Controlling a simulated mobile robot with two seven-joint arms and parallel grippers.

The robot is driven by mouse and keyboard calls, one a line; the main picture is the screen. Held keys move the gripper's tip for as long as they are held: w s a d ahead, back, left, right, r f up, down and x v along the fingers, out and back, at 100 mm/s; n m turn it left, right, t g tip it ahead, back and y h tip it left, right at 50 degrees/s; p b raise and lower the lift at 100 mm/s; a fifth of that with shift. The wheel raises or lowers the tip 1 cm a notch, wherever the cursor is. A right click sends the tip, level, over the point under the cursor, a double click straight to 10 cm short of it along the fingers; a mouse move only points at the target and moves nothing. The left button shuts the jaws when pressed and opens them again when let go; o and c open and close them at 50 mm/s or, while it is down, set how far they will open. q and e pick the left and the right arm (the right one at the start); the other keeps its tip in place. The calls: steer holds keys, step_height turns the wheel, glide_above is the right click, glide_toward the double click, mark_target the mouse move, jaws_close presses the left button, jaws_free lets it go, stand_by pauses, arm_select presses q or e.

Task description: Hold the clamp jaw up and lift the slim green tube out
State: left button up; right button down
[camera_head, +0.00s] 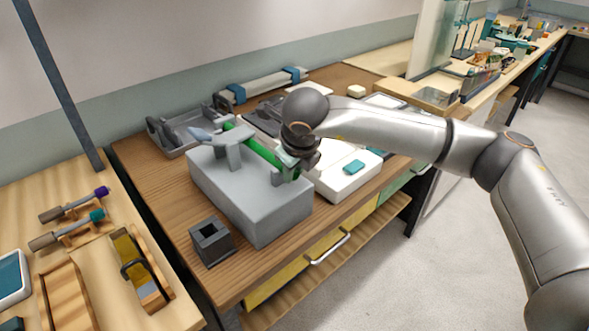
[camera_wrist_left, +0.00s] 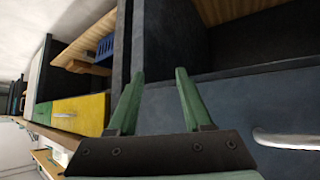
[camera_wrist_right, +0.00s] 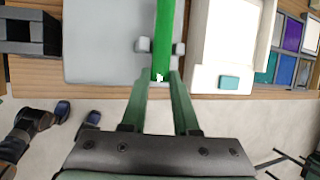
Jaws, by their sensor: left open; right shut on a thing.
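The slim green tube (camera_head: 250,147) lies along the top of a grey block (camera_head: 255,209), under a grey clamp jaw (camera_head: 236,150) with a pale lever (camera_head: 201,134). In the right wrist view the tube (camera_wrist_right: 164,35) runs between two small grey prongs (camera_wrist_right: 143,45). My right gripper (camera_head: 294,168) is shut on the tube's near end, and its fingers show at that end in its wrist view (camera_wrist_right: 160,80). My left gripper (camera_wrist_left: 156,73) is open and empty, facing dark cabinet fronts, away from the clamp. It is not in the head view.
A dark square holder (camera_head: 212,243) stands in front of the block. A grey tray (camera_head: 180,137) lies behind it, and a white box with a teal patch (camera_head: 345,183) is to the right. A side bench at left holds racks and tools (camera_head: 75,212).

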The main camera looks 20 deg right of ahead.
steer(key=c, duration=0.6)
jaws_free()
